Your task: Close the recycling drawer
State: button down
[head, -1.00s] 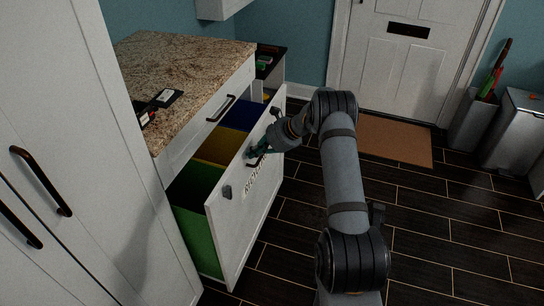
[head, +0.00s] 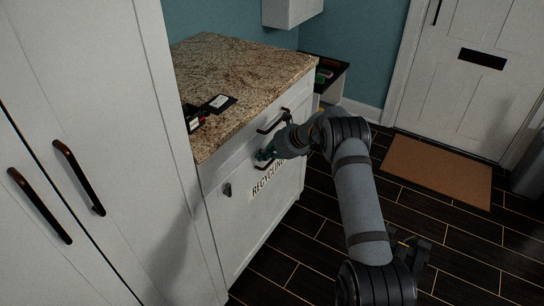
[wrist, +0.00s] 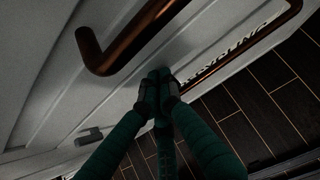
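The recycling drawer (head: 240,230) has a white front with a "RECYCLING" label. Its front looks flush or nearly flush with the cabinet, and no bins show inside. Its dark handle (head: 262,166) is partly covered by my gripper; in the wrist view the copper handle (wrist: 255,48) runs beside the label. My gripper (head: 264,155) is at the upper part of the drawer front. In the wrist view my gripper's green fingers (wrist: 158,88) are together, with nothing visible between them, against or very near the white front; contact is not clear.
An upper drawer handle (wrist: 130,40) juts out close to my fingers. A granite counter (head: 240,75) with small dark items tops the cabinet. Tall white cupboards (head: 90,120) stand at left. Dark tiled floor (head: 470,245) is open at right, with a brown mat (head: 437,170) by the door.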

jog(key=shift+w+a+r, duration=0.1)
jog(key=shift+a, duration=0.1)
dwell(0.3)
jog(key=s+d+f+b+v, duration=0.1)
jog(key=d+f+v, duration=0.1)
jog(key=v, duration=1.1)
jog(key=shift+f, duration=0.15)
jog(key=shift+a, duration=0.1)
jog(key=x, duration=0.4)
jog(key=a+r+x, duration=0.1)
jog(key=x, duration=0.3)
jog(key=p+x, duration=0.1)
jog(key=x, duration=0.3)
jog(key=shift+w+a+r, duration=0.25)
jog(key=shift+w+a, duration=0.05)
jog(key=shift+w, duration=0.15)
jog(key=shift+w+a, duration=0.2)
jog(key=shift+a, duration=0.1)
